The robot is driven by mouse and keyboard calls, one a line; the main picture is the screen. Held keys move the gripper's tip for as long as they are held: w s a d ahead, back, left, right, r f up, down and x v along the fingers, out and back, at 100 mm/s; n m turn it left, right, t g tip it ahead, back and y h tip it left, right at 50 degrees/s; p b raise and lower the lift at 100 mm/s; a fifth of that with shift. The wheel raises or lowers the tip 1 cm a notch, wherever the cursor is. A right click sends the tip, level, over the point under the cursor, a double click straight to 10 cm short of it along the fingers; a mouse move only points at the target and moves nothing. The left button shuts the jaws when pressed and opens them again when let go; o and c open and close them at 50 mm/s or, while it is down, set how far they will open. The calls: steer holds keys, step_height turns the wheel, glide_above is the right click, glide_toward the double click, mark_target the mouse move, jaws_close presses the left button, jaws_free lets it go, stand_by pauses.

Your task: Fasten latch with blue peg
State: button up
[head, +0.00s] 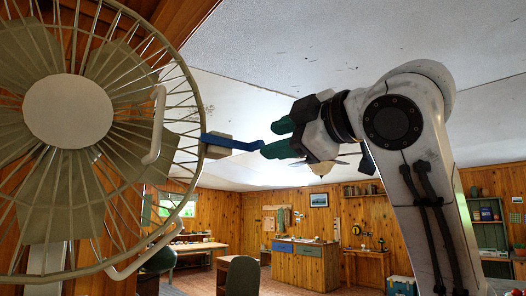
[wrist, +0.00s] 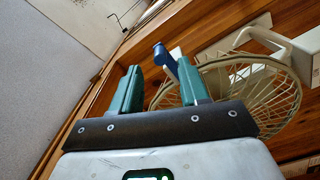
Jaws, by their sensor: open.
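A blue peg (head: 232,143) sticks out to the right from a small grey latch block (head: 218,152) at the right rim of a round wire fan cage (head: 190,85). Its free end bends slightly upward. My gripper (head: 272,138) is open and empty, just right of that end, with green fingers pointing left. In the wrist view, the blue peg (wrist: 163,56) shows between the fingertips of my gripper (wrist: 158,68), nearer the right finger. I cannot tell whether the peg touches that finger. The latch block is mostly hidden behind the peg in the wrist view.
The fan cage has pale handles (head: 155,125) and fills the left side, beside wooden boards. A chair (head: 242,276), a wooden cabinet with drawers (head: 307,264) and a workbench (head: 200,246) stand farther back and lower. Open air surrounds my gripper below the ceiling.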

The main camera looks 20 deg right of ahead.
steer(key=shift+b+v, duration=0.5)
steer(key=shift+v, duration=1.85)
steer(key=w+d+f+m+g+h, duration=0.1)
steer(key=w+d+f+m, duration=0.15)
steer(key=f, duration=0.95)
steer(key=w+d+f+m+g, duration=0.15)
steer(key=w+f+m, duration=0.25)
steer(key=f, duration=0.8)
steer(key=w+d+f+m+g+h, duration=0.1)
steer(key=w+f+m+g, duration=0.15)
steer(key=f, duration=1.05)
step_height(320, 180, down, 15)
steer(key=s+m+g, duration=0.2)
steer(key=s+m, duration=0.1)
steer(key=s+a+f+m+g+h, duration=0.15)
steer(key=s+f, duration=0.55)
steer(key=f, duration=0.7)
steer(key=s+f+m+g, duration=0.1)
steer(key=s+f+g, duration=0.1)
steer(key=s+f, duration=0.4)
steer(key=s+f+m+g+h, duration=0.1)
steer(key=s+f+g, duration=0.2)
steer(key=s, duration=0.9)
steer(key=s+d+f+m+g+h, duration=0.1)
steer(key=s+f+g, duration=0.1)
steer(key=s+f, duration=0.6)
steer(key=shift+s+f+g, duration=0.35)
steer(key=shift+s, duration=0.1)
